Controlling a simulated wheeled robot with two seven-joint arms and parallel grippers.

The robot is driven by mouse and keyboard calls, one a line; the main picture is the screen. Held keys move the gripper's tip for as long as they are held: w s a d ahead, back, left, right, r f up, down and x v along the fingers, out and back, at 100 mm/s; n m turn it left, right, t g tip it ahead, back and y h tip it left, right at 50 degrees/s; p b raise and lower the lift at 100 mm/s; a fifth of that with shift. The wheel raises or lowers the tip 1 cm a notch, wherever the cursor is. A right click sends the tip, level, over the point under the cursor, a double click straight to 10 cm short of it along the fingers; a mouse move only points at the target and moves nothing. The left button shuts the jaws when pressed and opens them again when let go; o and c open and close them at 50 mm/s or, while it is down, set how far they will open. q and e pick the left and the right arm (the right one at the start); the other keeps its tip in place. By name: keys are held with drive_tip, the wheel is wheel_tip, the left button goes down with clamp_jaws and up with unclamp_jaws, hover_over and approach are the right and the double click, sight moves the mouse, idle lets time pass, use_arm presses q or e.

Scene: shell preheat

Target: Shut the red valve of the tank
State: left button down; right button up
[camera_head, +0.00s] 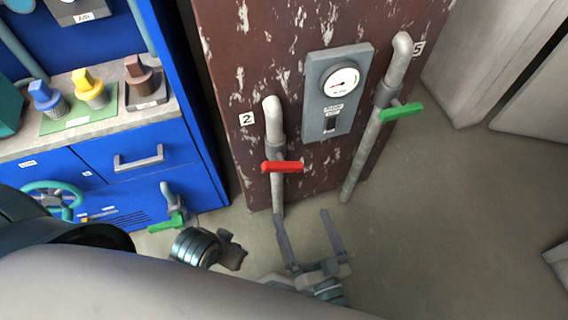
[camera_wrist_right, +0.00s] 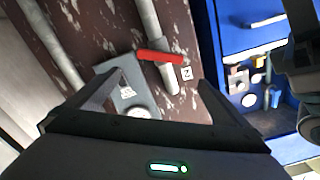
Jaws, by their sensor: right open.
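The tank is a rusty brown cabinet (camera_head: 235,60) with peeling white patches. The red valve (camera_head: 282,167) is a lever on the left grey pipe (camera_head: 273,125), beside a label "2". The lever lies crosswise to the pipe. It also shows in the right wrist view (camera_wrist_right: 160,57), beyond my fingertips. My right gripper (camera_head: 303,216) is open and empty, below and slightly right of the red lever, apart from it. What looks like the end of my left arm (camera_head: 205,248) is at lower left; its jaws are not clear.
A green lever (camera_head: 402,111) sits on the right pipe, by label "5". A gauge panel (camera_head: 338,90) is between the pipes. A blue cabinet (camera_head: 150,185) at left has another green lever (camera_head: 174,222) and several colored knobs. Floor (camera_head: 440,220) at right is clear.

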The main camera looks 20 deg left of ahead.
sight(284, 169)
drive_tip(key=x, duration=1.7)
use_arm(q)
drive_tip(key=shift+w+d, duration=0.25)
drive_tip(key=shift+d, duration=0.05)
use_arm(e)
drive_tip(key=shift+c, duration=0.6)
drive_tip(key=c, duration=0.6)
drive_tip(key=shift+a+r+n+p, duration=0.1)
drive_tip(key=shift+r+n+p, duration=0.1)
drive_tip(key=shift+n+p, duration=0.6)
drive_tip(key=n+p, duration=0.1)
drive_tip(key=n, duration=0.3)
drive_tip(key=shift+a+f, duration=0.1)
drive_tip(key=shift+f, duration=0.05)
use_arm(q)
wheel_tip(284, 169, down, 7)
drive_tip(key=a, duration=0.1)
drive_tip(key=shift+a+g, duration=0.2)
drive_tip(key=shift+g, duration=0.1)
drive_tip(key=shift+w+r, duration=0.1)
